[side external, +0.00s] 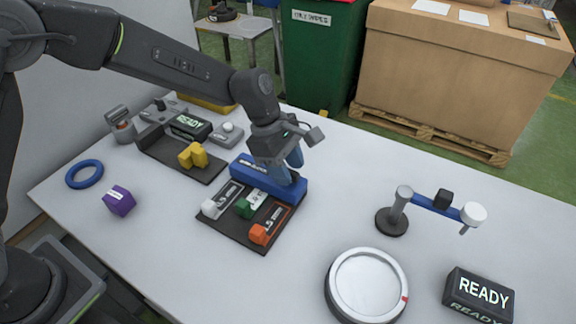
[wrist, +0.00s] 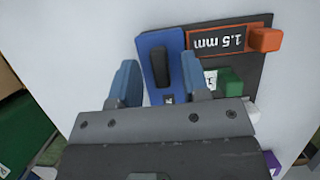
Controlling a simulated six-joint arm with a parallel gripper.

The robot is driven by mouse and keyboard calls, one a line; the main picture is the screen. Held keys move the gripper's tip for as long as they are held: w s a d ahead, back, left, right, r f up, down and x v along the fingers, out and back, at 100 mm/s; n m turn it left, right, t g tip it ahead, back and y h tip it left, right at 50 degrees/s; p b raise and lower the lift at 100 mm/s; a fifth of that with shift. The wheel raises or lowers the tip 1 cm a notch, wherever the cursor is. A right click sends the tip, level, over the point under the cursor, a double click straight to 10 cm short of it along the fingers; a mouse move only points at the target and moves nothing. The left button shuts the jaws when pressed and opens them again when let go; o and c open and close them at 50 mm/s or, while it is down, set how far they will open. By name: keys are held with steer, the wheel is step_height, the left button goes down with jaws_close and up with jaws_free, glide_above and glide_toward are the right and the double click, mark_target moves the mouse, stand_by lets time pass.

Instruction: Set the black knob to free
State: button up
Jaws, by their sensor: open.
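A black elongated knob (wrist: 162,68) sits on top of a blue block (wrist: 150,42) at the edge of a dark board. The knob lies lengthwise along the block. A small dark label window (wrist: 168,99) shows beside its near end, its text unreadable. My gripper (wrist: 158,68) is open, one finger on each side of the knob with gaps to both. In the side external view my gripper (side external: 291,163) is at the blue block (side external: 258,177) and hides the knob. I cannot tell how far the fingertips are above the block.
White, green (side external: 244,207) and orange (side external: 259,234) sliders sit in labelled slots on the dark board. A post with a blue arm (side external: 430,203), a round white plate (side external: 368,285) and a READY display (side external: 480,293) stand to the right. A purple cube (side external: 119,201) and blue ring (side external: 84,174) lie left.

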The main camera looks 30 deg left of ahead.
steer(key=shift+f, duration=0.1)
steer(key=shift+c, duration=0.3)
jaws_close()
steer(key=shift+m, duration=0.3)
steer(key=m+g, duration=0.1)
steer(key=m, duration=0.2)
steer(key=shift+w+m+g, duration=0.1)
steer(key=shift+m+g, duration=0.3)
steer(key=m+g+y, duration=0.1)
steer(key=m, duration=0.3)
steer(key=shift+d+m, duration=0.1)
steer(key=shift+m, duration=0.2)
steer(key=m+g+y, duration=0.1)
steer(key=m, duration=0.3)
steer(key=shift+d+y, duration=0.1)
steer(key=shift+y, duration=0.3)
steer(key=shift+m+g+y, duration=0.4)
steer(key=shift+m+y, duration=0.5)
steer(key=shift+m, duration=1.6)
